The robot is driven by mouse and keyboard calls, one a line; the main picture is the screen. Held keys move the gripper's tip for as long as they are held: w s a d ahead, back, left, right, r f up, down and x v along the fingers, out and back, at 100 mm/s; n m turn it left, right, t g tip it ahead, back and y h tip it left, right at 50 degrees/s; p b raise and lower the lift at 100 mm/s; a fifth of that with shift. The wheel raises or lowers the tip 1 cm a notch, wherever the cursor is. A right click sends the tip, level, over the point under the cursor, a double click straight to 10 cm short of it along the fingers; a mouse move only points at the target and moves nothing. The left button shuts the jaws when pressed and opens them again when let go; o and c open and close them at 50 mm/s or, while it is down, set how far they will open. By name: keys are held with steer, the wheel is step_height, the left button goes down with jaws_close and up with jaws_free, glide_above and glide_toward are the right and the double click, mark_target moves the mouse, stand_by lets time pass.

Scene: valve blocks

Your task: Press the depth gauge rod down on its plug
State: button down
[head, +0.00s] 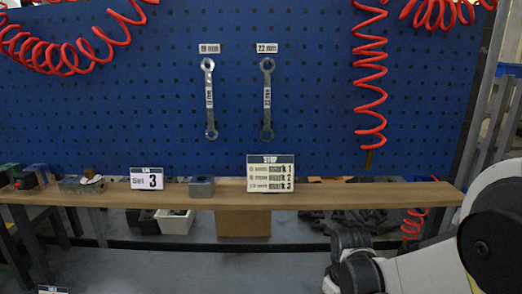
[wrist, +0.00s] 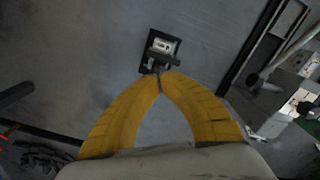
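No depth gauge rod or plug can be made out for certain. In the head view a small grey block (head: 201,187) sits on the wooden shelf, between two signs. A greenish-grey block (head: 82,184) with a brass and white piece on top stands at the shelf's left. In the wrist view my gripper (wrist: 160,76) has its two yellow fingers closed, tips together. Just beyond the tips is a dark plate (wrist: 150,66) with a white label and a grey bar; what it is, and whether the tips touch it, I cannot tell. My fingers are not clearly visible in the head view.
The wooden shelf (head: 345,195) runs below a blue pegboard (head: 330,95) with two hanging wrenches. A "Set 3" card (head: 146,179) and a "STOP" mark sign (head: 271,173) stand on it. Red coiled hoses (head: 370,75) hang at right.

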steer(key=shift+f+b, duration=2)
steer(key=shift+f, duration=0.25)
stand_by(1.0)
steer(key=shift+s+f+b, duration=0.2)
steer(key=shift+f+b, duration=0.05)
steer(key=shift+b, duration=0.05)
stand_by(1.2)
steer(key=shift+r, duration=0.1)
steer(key=shift+w+r+p, duration=0.25)
steer(key=shift+r+p, duration=1.6)
steer(key=shift+r, duration=0.5)
steer(key=shift+s+f, duration=0.1)
steer(key=shift+s, duration=0.05)
